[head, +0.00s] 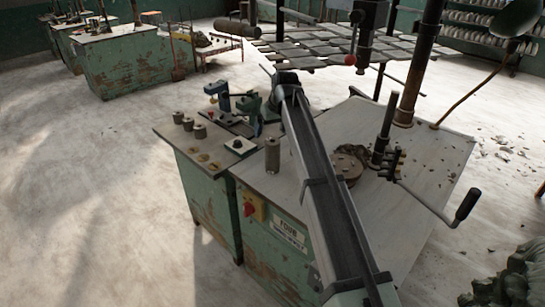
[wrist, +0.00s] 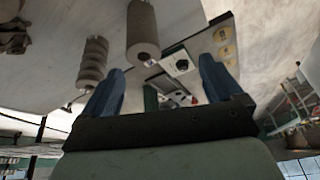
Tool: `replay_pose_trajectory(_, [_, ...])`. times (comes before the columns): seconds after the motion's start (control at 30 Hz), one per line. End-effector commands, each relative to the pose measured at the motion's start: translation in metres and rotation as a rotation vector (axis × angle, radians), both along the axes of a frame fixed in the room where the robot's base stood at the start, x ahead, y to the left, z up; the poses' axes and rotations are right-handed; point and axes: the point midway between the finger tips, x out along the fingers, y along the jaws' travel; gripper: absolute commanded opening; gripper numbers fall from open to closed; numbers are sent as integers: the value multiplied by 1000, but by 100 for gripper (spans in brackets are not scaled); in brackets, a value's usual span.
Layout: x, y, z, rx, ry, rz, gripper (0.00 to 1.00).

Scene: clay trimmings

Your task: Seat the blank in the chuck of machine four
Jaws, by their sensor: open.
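A grey-tan cylindrical blank (head: 272,155) stands upright on the pale top of machine four (head: 420,180), left of my arm. The "FOUR" sign (head: 289,232) is on its green front. A round brown disc (head: 345,168) sits on that top right of my arm, partly hidden by it; I cannot tell whether it is the chuck. In the wrist view my gripper (wrist: 161,65) is open, its two blue fingers apart with nothing held between them. A hollow-ended cylinder (wrist: 143,30) shows beyond the fingers, apart from them; I cannot tell which one it is.
Several similar cylinders (head: 188,124) stand on the adjoining green cabinet (head: 210,190), near a white button box (head: 240,146). A dark crank handle (head: 467,206) sticks out over machine four's right side. A slatted rack (head: 340,45) stands behind. The floor at left is clear.

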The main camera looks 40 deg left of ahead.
Motion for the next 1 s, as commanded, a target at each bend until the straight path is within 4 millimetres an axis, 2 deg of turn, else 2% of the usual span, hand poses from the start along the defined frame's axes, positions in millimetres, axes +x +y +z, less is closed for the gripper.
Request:
replay_pose_trajectory(0.03, [13, -3, 8, -5, -21, -17, 93])
replay_pose_trajectory(0.1, [21, -6, 13, -10, -37, -31, 93])
replay_pose_trajectory(0.23, [25, -6, 9, -12, -45, -38, 93])
replay_pose_trajectory(0.47, [29, 5, -19, -13, -43, -37, 93])
replay_pose_trajectory(0.7, [36, 19, -56, -14, -41, -36, 93])
replay_pose_trajectory(1.0, [38, 25, -72, -12, -43, -37, 93])
